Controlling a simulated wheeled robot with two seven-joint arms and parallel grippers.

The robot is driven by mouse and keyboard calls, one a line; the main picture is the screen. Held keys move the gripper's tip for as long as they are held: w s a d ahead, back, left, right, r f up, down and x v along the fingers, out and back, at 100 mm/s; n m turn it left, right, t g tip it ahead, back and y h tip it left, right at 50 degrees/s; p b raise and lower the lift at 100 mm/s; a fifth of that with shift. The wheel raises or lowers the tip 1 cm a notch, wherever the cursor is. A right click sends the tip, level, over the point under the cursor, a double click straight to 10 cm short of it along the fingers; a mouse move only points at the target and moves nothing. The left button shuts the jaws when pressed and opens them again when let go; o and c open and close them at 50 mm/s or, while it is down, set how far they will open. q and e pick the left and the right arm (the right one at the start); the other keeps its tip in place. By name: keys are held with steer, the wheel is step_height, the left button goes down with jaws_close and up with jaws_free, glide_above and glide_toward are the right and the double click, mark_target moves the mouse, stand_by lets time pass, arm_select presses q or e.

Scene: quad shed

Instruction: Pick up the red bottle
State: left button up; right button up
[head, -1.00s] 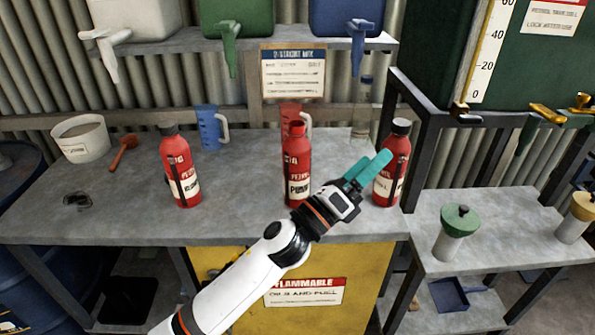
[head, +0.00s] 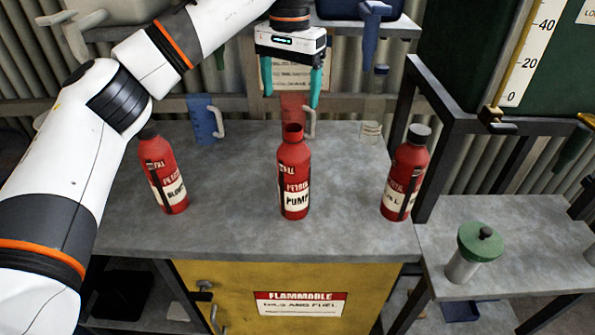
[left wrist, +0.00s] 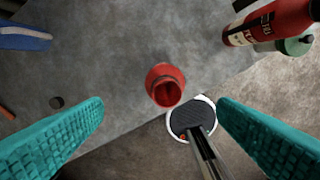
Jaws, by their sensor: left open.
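Three red bottles stand upright on the grey bench. The middle red bottle (head: 294,178), labelled PUMP, has an open red mouth; the left wrist view shows it from above (left wrist: 165,86). The left red bottle (head: 163,172) and right red bottle (head: 405,174) have dark caps. The right one also shows at the upper right of the left wrist view (left wrist: 270,22). My left gripper (head: 291,98) points down above the middle bottle, with its teal fingers open and apart from it. In the left wrist view the fingers (left wrist: 160,108) spread either side of that bottle. My right gripper is not in view.
A blue jug (head: 203,120) and a red jug (head: 292,112) stand behind the bottles. A dark metal frame (head: 432,140) rises right of the right bottle. A green-lidded container (head: 478,250) stands on the lower right shelf. Bare bench (head: 235,215) lies between the bottles.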

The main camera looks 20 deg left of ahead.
mark_target(294, 138)
arm_select(q)
steer(key=f+p, duration=0.1)
steer(key=f, duration=0.2)
steer(key=f+p, duration=0.1)
steer(key=f, duration=0.2)
steer(key=f+p, duration=0.1)
steer(key=f, duration=0.3)
steer(key=shift+s+d, duration=0.2)
steer(key=shift+d, duration=0.2)
steer(key=shift+f, duration=0.6)
steer(key=c, duration=1.5)
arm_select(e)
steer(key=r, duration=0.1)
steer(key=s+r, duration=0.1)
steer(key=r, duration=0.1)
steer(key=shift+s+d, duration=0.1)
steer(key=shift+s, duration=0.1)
